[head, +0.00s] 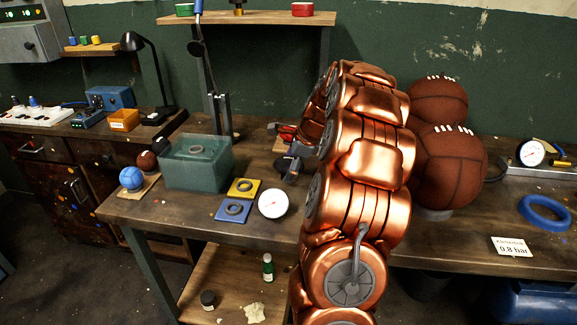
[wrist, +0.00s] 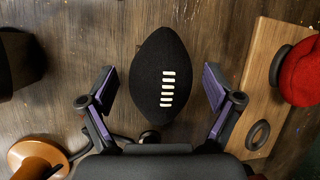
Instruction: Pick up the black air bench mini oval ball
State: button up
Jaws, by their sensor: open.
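The black oval ball (wrist: 150,85) with white laces lies in the middle of the wrist view, over the dark wooden bench top. Its long axis runs up and down the picture. My gripper (wrist: 160,78) is open, with one purple-lined finger on each side of the ball and a visible gap at both sides. The fingers do not touch it in this view. How high they are above the bench I cannot tell.
A red object (wrist: 301,72) stands on a wooden board (wrist: 262,75) with a dark ring (wrist: 258,134), right of my gripper. A dark object (wrist: 20,62) is at upper left, an orange round piece (wrist: 30,155) at lower left. Large brown balls (head: 450,165) and a gauge (head: 273,204) flank my arm.

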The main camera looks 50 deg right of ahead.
jog(key=c, duration=1.3)
